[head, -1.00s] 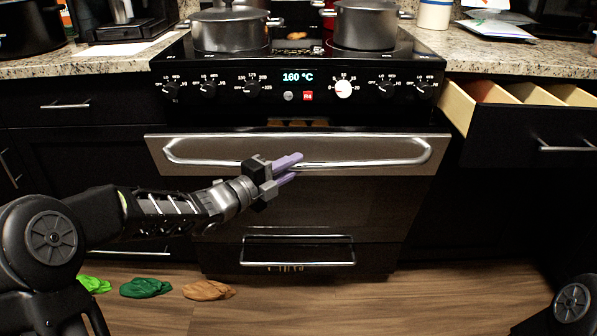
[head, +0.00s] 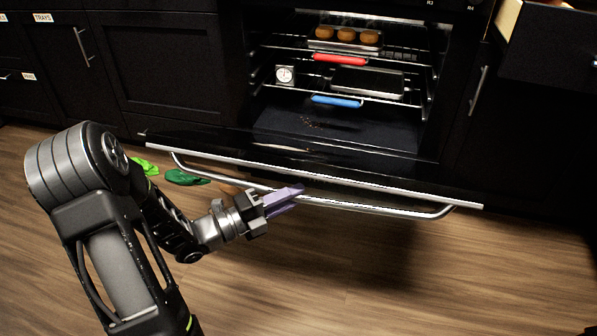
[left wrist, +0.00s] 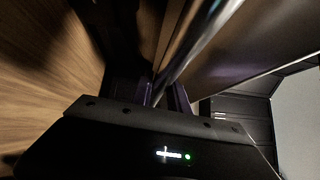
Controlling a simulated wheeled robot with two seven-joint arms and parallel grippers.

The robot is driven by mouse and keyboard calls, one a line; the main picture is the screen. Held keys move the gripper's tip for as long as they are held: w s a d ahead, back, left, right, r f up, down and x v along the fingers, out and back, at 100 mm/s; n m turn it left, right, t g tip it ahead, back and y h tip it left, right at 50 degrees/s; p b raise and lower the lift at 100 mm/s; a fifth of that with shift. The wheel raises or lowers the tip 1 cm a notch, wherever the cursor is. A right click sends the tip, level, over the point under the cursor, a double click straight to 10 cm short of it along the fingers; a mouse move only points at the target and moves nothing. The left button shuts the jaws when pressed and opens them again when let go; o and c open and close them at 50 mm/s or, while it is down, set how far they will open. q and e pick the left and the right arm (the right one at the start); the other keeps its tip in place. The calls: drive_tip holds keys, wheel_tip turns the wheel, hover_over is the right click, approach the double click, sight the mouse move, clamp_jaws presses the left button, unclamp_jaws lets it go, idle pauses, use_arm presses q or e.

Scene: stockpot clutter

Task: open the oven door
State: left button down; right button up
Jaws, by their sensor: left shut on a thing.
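The oven door (head: 300,172) is swung down and far open, seen almost edge-on in the head view. Its long silver handle (head: 385,208) runs along the door's outer side. My left gripper (head: 285,198) is shut on the handle, left of its middle. In the left wrist view the handle bar (left wrist: 190,45) passes between the purple fingers (left wrist: 165,95). The oven cavity (head: 340,125) is exposed, with racks inside. My right gripper is not in view.
In the oven, brown rolls sit on an upper tray (head: 345,48) near a red grip (head: 340,58). A blue grip (head: 337,101) and a thermometer (head: 285,75) are lower. Green cloths (head: 186,177) lie on the floor at left. A drawer (head: 548,45) stands out at upper right. Floor in front is clear.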

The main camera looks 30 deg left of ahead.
use_arm(q)
drive_tip(key=shift+s+f, duration=0.2)
drive_tip(key=shift+f, duration=0.65)
drive_tip(key=c, duration=1.3)
unclamp_jaws()
drive_tip(key=p+v, duration=0.2)
drive_tip(key=v, duration=0.5)
drive_tip(key=shift+s+a, duration=0.15)
drive_tip(key=shift+s, duration=0.15)
